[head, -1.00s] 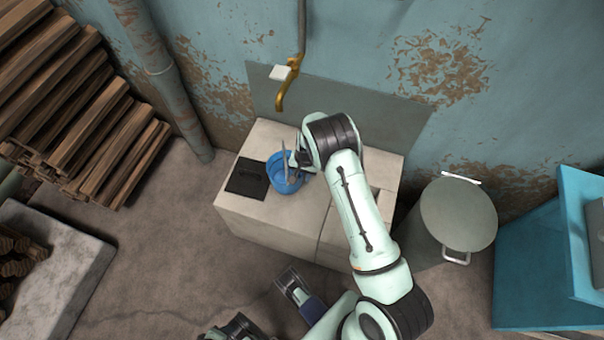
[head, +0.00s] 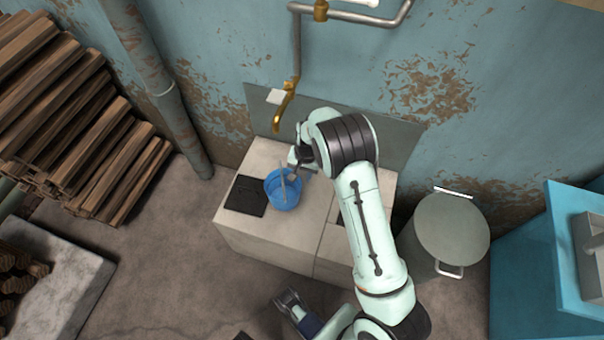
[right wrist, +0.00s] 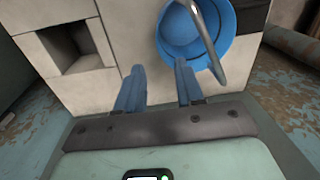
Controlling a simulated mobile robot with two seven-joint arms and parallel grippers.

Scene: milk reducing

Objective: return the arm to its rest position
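My right gripper (head: 296,160) hangs at the end of its extended arm over the back of the pale stone counter (head: 262,240), beside a blue bucket (head: 284,190). The right wrist view shows its two blue fingers (right wrist: 160,68) apart with nothing between them. The bucket (right wrist: 185,38), with its grey curved handle, stands upright on the counter just beyond the fingers. Whether the handle touches the right-hand finger, I cannot tell. My left gripper (head: 287,299) is low in the head view in front of the counter, too small to judge its fingers.
A brass tap (head: 284,107) and pipe are on the wall close behind the right gripper. A black plate (head: 246,195) lies left of the bucket. A lidded metal bin (head: 452,228) stands right of the arm, near a blue sink unit (head: 530,270). Stacked wood (head: 75,130) is left.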

